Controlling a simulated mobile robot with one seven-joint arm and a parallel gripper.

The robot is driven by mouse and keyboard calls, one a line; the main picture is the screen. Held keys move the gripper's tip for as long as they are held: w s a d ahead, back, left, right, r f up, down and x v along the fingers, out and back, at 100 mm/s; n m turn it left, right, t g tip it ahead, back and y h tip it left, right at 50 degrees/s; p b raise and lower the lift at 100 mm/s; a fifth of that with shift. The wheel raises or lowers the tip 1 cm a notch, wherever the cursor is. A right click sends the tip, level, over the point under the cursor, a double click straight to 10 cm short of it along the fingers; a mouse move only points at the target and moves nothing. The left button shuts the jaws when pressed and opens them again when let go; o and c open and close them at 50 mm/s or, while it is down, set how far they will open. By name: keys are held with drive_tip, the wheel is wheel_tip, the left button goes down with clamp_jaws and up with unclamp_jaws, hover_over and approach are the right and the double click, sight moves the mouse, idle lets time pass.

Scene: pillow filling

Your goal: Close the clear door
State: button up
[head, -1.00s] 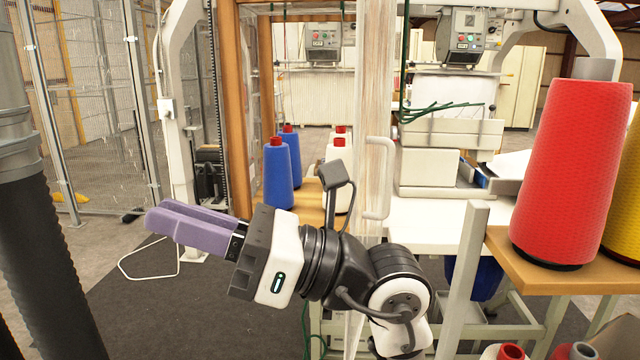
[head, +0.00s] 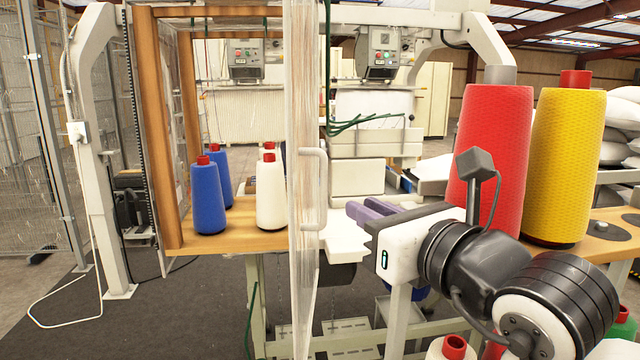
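The clear door (head: 303,100) is open and seen nearly edge-on, standing upright in the middle of the head view. Its pale handle (head: 323,190) is on its right side. The wooden frame (head: 166,130) stands to the left of the door. My gripper (head: 360,209), with purple fingers, is to the right of the door and handle, pointing left. It appears apart from the handle. Nothing shows between the fingers, but their gap is too foreshortened to tell whether they are open or shut.
Blue spools (head: 208,200) and white spools (head: 270,195) stand on the wooden shelf (head: 235,240) behind the door's left side. Large red (head: 492,165) and yellow (head: 565,160) spools stand close on the right. Machines fill the back.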

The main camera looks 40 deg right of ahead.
sight(325, 188)
drive_tip(key=w+p, duration=0.1)
drive_tip(key=w, duration=0.2)
drive_tip(key=w+d, duration=0.1)
drive_tip(key=w, duration=0.3)
drive_tip(key=w+d+p, duration=0.1)
drive_tip(key=w, duration=0.3)
drive_tip(key=shift+w+p, duration=0.2)
drive_tip(key=shift+p, duration=0.1)
drive_tip(key=shift+c, duration=0.2)
clamp_jaws()
